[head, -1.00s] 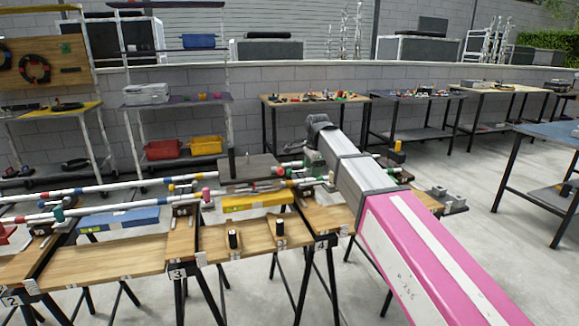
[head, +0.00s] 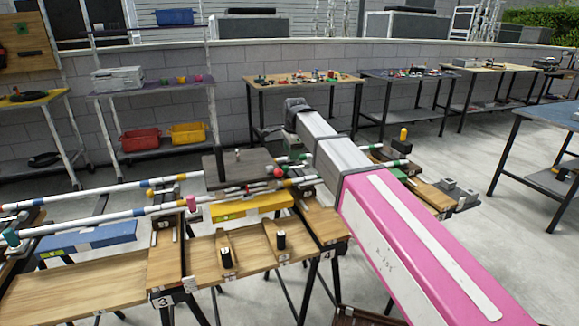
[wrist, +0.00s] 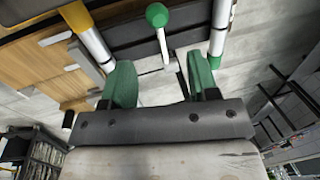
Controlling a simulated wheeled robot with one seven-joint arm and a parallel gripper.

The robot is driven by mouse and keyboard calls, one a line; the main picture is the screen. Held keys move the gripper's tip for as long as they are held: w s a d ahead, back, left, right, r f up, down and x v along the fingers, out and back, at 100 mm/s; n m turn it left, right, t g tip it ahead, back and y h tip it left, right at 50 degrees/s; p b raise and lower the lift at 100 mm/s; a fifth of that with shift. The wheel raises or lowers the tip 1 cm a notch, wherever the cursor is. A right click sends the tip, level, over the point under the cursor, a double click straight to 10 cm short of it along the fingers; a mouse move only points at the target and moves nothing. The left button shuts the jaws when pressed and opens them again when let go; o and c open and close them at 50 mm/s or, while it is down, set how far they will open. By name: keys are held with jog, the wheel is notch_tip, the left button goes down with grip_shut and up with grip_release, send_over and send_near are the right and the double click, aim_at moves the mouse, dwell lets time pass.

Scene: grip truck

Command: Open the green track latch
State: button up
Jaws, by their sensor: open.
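In the wrist view a round green knob (wrist: 157,15) tops a short white stem, ahead of my gripper (wrist: 161,75) and near the middle between its fingers. It looks like the handle of the green track latch. The two green fingers are spread apart with nothing between them, and the knob is beyond their tips. White tubes with coloured bands run on either side of the knob. In the head view my pink and grey arm hides most of the spot where my gripper is, and I cannot make out the latch there.
A wooden trestle bench (head: 105,290) carries long banded tubes (head: 90,191), a yellow box (head: 240,207), a blue box (head: 87,239) and small black posts (head: 226,257). A dark block (head: 238,167) stands close left of my arm. Open floor lies to the right.

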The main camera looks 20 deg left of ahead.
aim_at(290, 168)
jog(key=f, duration=0.5)
jog(key=w+a+f, duration=0.1)
jog(key=f, duration=0.1)
jog(key=shift+f, duration=0.25)
jog(key=shift+w, duration=0.1)
grip_shut()
